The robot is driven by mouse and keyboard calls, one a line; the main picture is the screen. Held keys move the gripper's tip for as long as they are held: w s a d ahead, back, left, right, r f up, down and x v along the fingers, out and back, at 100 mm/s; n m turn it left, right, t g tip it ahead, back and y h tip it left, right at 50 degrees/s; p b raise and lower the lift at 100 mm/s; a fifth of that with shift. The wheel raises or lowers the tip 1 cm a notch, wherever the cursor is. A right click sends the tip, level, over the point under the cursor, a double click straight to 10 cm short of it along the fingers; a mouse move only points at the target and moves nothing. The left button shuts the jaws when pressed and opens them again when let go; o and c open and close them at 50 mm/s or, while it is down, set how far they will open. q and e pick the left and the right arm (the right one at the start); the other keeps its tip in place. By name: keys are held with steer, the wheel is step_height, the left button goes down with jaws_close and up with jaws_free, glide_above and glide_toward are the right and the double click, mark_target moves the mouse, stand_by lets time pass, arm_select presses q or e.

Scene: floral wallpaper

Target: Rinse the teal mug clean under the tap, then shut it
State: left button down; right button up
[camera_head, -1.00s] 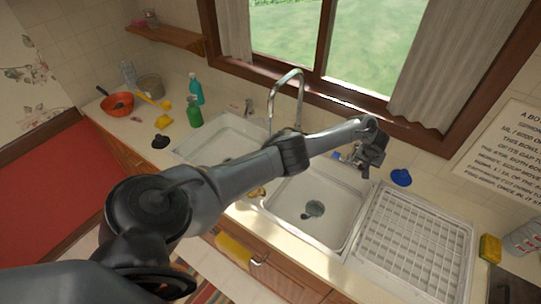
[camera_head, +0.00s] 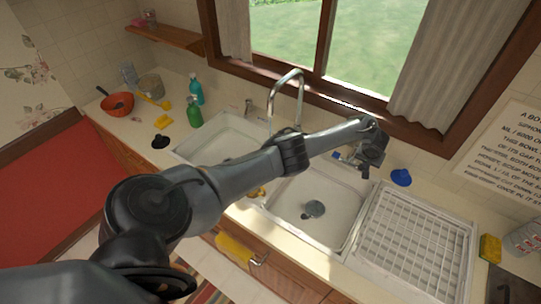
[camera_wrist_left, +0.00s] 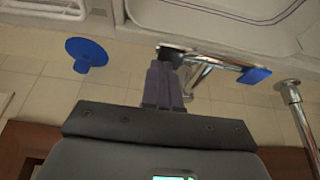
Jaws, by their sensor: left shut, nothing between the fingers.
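A small, dark grey-teal round shape (camera_head: 314,209) lies at the bottom of the right sink basin (camera_head: 290,207); I cannot tell if it is the teal mug or the drain. The tap's tall curved chrome spout (camera_head: 286,75) rises behind the basins; I cannot make out water from it. My left gripper (camera_head: 368,153) is above the counter behind the right basin. In the left wrist view its fingers (camera_wrist_left: 170,82) are shut and empty, close beside a chrome lever with a blue tip (camera_wrist_left: 255,75); contact is unclear. My right gripper is not in view.
A blue plunger-like piece (camera_head: 401,177) stands on the counter right of my left gripper. A white drying rack (camera_head: 415,240) lies right of the basin. Green bottles (camera_head: 195,115) and a red pan (camera_head: 117,104) stand at the left. My left arm crosses above the left basin.

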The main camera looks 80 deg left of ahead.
arm_select(q)
steer(key=shift+f, duration=0.1)
steer(key=shift+f+b, duration=0.7)
steer(key=shift+f, duration=0.3)
steer(key=shift+f, duration=0.15)
steer(key=shift+d, duration=0.1)
steer(key=shift+w+d, duration=0.95)
steer(key=shift+w, duration=0.1)
